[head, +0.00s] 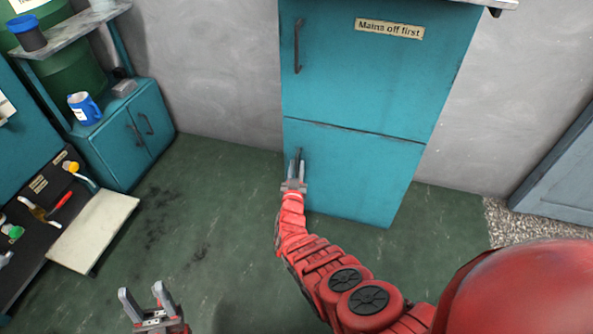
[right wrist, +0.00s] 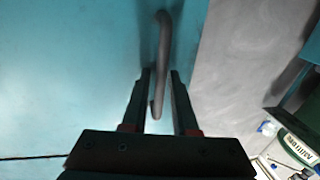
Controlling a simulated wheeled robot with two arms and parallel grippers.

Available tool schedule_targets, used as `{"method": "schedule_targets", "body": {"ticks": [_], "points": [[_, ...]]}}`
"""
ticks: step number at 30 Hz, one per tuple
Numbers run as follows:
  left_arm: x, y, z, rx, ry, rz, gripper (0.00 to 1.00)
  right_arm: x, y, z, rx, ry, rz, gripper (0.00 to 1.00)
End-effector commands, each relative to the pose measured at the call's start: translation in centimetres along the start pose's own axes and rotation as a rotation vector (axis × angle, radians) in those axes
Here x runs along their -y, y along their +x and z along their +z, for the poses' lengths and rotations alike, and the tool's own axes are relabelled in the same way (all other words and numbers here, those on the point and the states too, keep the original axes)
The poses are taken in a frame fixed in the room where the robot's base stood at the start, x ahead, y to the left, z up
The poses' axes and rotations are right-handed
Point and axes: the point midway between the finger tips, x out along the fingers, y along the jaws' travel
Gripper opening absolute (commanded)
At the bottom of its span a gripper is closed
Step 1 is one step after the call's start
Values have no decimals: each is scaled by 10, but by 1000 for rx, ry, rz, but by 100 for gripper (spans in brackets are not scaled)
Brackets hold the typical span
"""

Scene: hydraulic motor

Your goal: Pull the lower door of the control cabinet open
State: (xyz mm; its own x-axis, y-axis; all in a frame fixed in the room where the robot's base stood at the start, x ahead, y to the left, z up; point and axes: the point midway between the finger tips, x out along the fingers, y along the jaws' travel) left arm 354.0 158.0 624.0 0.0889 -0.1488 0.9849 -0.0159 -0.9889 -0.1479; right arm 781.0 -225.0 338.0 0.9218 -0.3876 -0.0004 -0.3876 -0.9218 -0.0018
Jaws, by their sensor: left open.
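The teal control cabinet (head: 378,60) stands against the wall. Its lower door (head: 355,175) looks closed, flush below the seam under the upper door. My right gripper (head: 296,165) is at the lower door's left edge, in front of its handle. In the right wrist view the dark bar handle (right wrist: 164,50) runs between the fingers of my right gripper (right wrist: 158,95), with a gap visible on each side. The fingers are apart. In the head view the gripper hides most of this handle. My left gripper (head: 142,297) is open and empty, low over the floor at the bottom left.
The upper door has its own handle (head: 297,46) and a "Mains off first" label (head: 389,29). A small teal cupboard (head: 135,135) with a blue mug (head: 84,108) stands left. A workbench with tools and a pale board (head: 93,232) is nearer. The green floor (head: 215,200) before the cabinet is clear.

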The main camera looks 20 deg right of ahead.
Motion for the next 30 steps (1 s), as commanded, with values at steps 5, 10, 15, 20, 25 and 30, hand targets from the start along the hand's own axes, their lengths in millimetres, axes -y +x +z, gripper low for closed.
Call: {"method": "schedule_targets", "body": {"ticks": [5,10,15,20,25,30], "points": [[0,1,0,-1,0,0,50,0,0,-1,0,0,0,27],[0,1,0,-1,0,0,50,0,0,0,0,0,0,0],[0,1,0,-1,0,0,50,0,0,0,0,0,0,0],[0,1,0,-1,0,0,50,0,0,0,0,0,-1,0],[0,1,0,-1,0,0,50,0,0,0,0,0,-1,0],[0,1,0,-1,0,0,50,0,0,0,0,0,-1,0]]}}
